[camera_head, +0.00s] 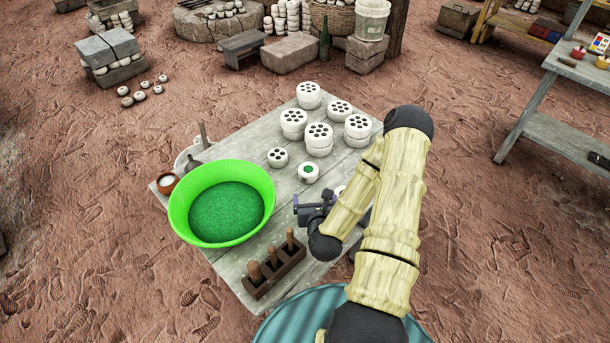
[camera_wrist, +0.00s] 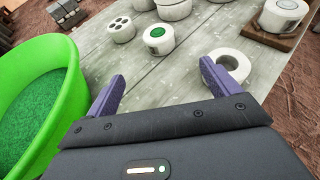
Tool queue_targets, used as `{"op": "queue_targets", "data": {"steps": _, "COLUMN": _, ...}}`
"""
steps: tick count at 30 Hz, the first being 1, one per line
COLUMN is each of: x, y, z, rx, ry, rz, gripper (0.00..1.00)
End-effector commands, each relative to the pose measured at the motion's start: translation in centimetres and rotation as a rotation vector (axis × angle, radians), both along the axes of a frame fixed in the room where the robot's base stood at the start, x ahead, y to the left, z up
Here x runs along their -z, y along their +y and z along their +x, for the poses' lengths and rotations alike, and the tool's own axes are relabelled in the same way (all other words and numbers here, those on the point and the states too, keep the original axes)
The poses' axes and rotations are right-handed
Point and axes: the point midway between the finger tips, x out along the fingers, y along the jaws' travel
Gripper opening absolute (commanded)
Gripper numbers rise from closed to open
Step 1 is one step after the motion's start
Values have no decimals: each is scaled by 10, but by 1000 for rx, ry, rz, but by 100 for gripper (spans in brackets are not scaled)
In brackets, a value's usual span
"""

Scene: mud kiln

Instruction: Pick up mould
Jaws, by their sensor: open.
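White round moulds with dark holes stand on the grey wooden table (camera_head: 233,150). A small mould with one green-filled hole (camera_head: 308,171) is near the table's middle; it also shows in the wrist view (camera_wrist: 159,41), ahead of my gripper. A small mould with several holes (camera_head: 277,157) stands to its left, also in the wrist view (camera_wrist: 121,29). A white ring-shaped piece (camera_wrist: 231,63) lies beside my right finger. My gripper (camera_wrist: 160,78) is open, with nothing between its fingers. In the head view my arm hides part of the table.
A green bowl of green granules (camera_head: 222,203) stands left of my gripper. A wooden block with upright-handled tools (camera_head: 272,272) is at the front edge. Larger moulds (camera_head: 319,138) crowd the back. A wooden board with a round white piece (camera_wrist: 266,38) is at the right.

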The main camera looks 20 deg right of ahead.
Motion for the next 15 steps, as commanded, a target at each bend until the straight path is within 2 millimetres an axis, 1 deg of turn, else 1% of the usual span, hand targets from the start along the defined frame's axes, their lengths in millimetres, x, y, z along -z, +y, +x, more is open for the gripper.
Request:
{"op": "queue_targets", "data": {"steps": 1, "x": 3, "y": 1, "z": 0, "rx": -2, "ry": 0, "rz": 0, "gripper": 88}}
{"op": "queue_targets", "data": {"steps": 11, "x": 2, "y": 4, "z": 1, "rx": -9, "ry": 0, "rz": -1, "gripper": 88}}
{"op": "queue_targets", "data": {"steps": 15, "x": 6, "y": 2, "z": 5, "rx": -8, "ry": 0, "rz": -2, "gripper": 88}}
